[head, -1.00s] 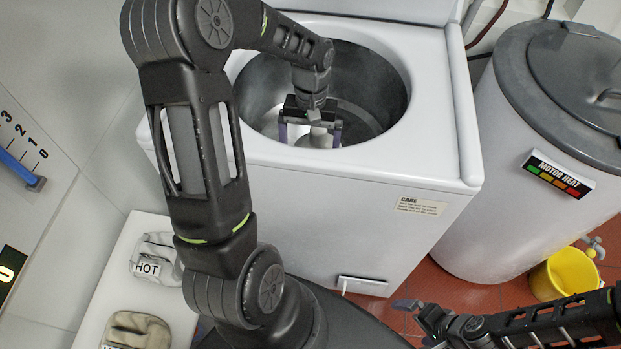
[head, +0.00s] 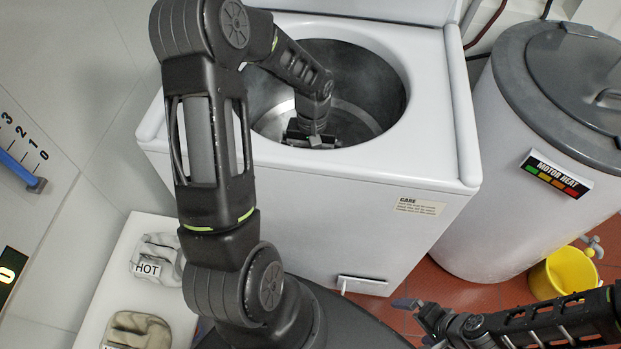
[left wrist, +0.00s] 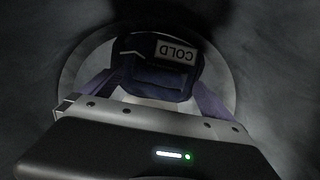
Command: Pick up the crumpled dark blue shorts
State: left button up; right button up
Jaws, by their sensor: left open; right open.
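The dark blue shorts (left wrist: 158,82) lie crumpled low in the washer drum, with a COLD label (left wrist: 176,53) on them, in the left wrist view. The drum hides them in the head view. My left gripper (left wrist: 152,92) is open, with a purple finger on either side of the shorts. I cannot tell if the fingers touch the cloth. In the head view my left gripper (head: 312,140) is down inside the drum, fingers out of sight. My right gripper (head: 418,322) is open and empty, low at the right, away from the drum.
The white washer (head: 330,215) has a round opening whose rim surrounds my left arm. A grey-lidded tub (head: 500,190) stands at the right, with a yellow bucket (head: 565,275) beside it. A white board (head: 110,290) with HOT-labelled cloth (head: 157,257) lies lower left.

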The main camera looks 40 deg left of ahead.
pick_arm(q)
jog(key=shift+s+f, duration=0.1)
jog(key=shift+f, duration=0.6)
jog(key=shift+c, duration=0.3)
jog(key=c, duration=2.1)
